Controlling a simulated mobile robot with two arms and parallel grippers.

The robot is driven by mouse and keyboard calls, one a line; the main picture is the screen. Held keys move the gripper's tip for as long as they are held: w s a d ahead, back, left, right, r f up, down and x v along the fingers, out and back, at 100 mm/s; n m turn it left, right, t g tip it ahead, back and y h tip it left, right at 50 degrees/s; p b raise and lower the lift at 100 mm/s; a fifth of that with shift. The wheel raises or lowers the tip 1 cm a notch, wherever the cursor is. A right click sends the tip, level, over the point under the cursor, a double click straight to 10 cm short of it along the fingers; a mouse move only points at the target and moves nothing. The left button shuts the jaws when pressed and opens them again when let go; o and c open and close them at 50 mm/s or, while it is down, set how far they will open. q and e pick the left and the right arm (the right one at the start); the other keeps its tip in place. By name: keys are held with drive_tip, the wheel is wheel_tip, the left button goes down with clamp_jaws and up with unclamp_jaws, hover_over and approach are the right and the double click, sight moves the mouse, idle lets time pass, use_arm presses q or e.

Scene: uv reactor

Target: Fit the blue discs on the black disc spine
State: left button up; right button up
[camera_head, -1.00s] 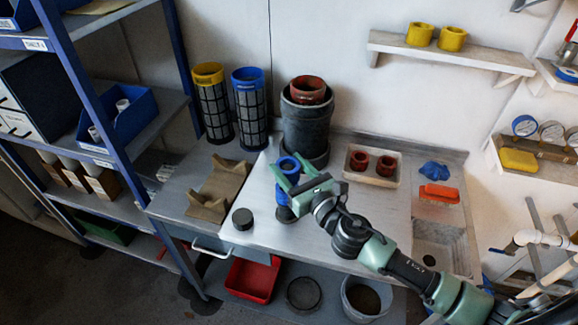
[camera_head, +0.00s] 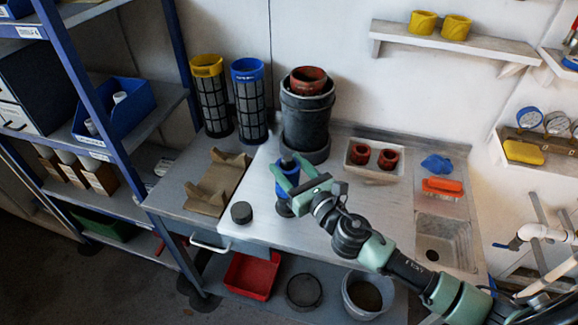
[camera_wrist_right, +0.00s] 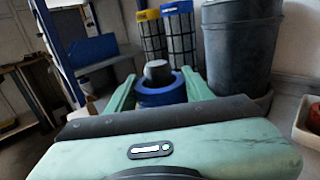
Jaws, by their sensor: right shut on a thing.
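My right gripper (camera_head: 300,186) is shut on a blue disc (camera_head: 280,178), a ring held between its fingers. In the head view more blue shows below the fingers, just above the spine's dark round base (camera_head: 284,210) on the bench. My fingers hide much of the spine, so I cannot tell how many discs are on it. My left gripper is not in view.
A dark grey vessel (camera_head: 305,125) with a red-brown ring stands behind the gripper. Blue (camera_head: 248,98) and yellow (camera_head: 210,98) mesh cylinders stand behind left. A black puck (camera_head: 241,212) and brown cradle (camera_head: 218,184) lie left. A tray (camera_head: 373,158) stands right.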

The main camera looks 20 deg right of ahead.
drive_tip(key=shift+f, duration=0.25)
drive_tip(key=o, duration=1.4)
drive_tip(key=shift+o, duration=0.2)
drive_tip(key=shift+s, duration=0.1)
drive_tip(key=b+v, duration=0.1)
drive_tip(key=v, duration=0.6)
drive_tip(key=shift+f+b, duration=0.1)
drive_tip(key=shift+b, duration=0.3)
drive_tip(key=shift+s+d, duration=0.1)
drive_tip(key=shift+s, duration=0.2)
